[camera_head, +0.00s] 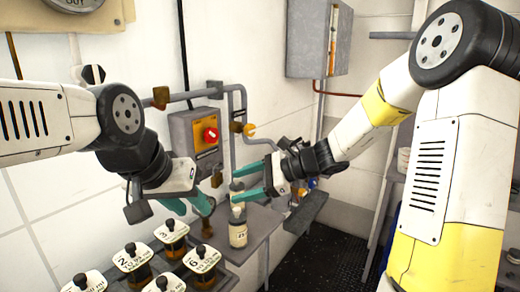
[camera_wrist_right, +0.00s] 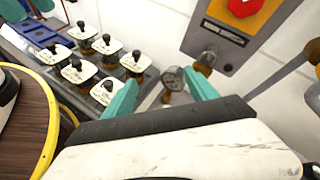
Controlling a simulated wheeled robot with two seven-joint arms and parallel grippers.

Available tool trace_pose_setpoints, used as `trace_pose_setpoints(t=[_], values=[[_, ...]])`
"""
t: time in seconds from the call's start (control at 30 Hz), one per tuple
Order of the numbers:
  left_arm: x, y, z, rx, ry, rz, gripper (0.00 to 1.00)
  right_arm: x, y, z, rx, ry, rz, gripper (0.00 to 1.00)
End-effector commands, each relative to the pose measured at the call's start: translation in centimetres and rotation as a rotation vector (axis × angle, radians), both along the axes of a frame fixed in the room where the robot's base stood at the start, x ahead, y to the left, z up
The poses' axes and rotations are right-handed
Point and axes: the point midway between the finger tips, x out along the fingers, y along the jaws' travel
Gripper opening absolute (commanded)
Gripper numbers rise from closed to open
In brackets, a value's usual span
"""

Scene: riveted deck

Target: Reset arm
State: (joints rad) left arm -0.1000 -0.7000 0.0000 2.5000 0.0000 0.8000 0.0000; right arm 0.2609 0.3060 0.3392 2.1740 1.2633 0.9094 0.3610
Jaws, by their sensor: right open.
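My right gripper (camera_head: 238,184) reaches in from the right in the head view. Its two teal fingers are spread with nothing between them, in front of the wall pipes and near a pale bottle (camera_head: 238,232).
Several black-knobbed jars with white numbered tops (camera_head: 132,257) stand below my left gripper. A grey switch box with a red knob (camera_head: 210,135) is on the wall beside pipes. A grey cabinet (camera_head: 312,40) hangs above. A yellow-rimmed wooden round (camera_wrist_right: 25,125) shows in the right wrist view.

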Motion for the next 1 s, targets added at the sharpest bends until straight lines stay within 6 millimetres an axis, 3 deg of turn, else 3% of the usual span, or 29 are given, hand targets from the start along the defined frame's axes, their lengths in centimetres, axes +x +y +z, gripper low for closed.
trace_pose_setpoints(t=[0.03, 0.2, 0.5, 0.8, 1.0], values=[[0.0, 0.0, 0.0, 0.0, 0.0, 0.0, 0.36, -1.7, -0.5, 0.7, -0.078, -0.081, 0.055, 0.67], [0.0, 0.0, 0.0, 0.0, 0.0, 0.0, 0.36, -6.6, -3.2, 1.6, -0.326, -0.326, 0.24, 0.67], [0.0, 0.0, 0.0, 0.0, 0.0, 0.0, 0.36, -13.3, -10.5, 3.5, -0.753, -0.727, 0.527, 0.67], [0.0, 0.0, 0.0, 0.0, 0.0, 0.0, 0.36, -17.5, -17.8, 5.4, -1.114, -1.03, 0.738, 0.67], [0.0, 0.0, 0.0, 0.0, 0.0, 0.0, 0.36, -18.4, -19.9, 5.9, -1.215, -1.102, 0.794, 0.67]])
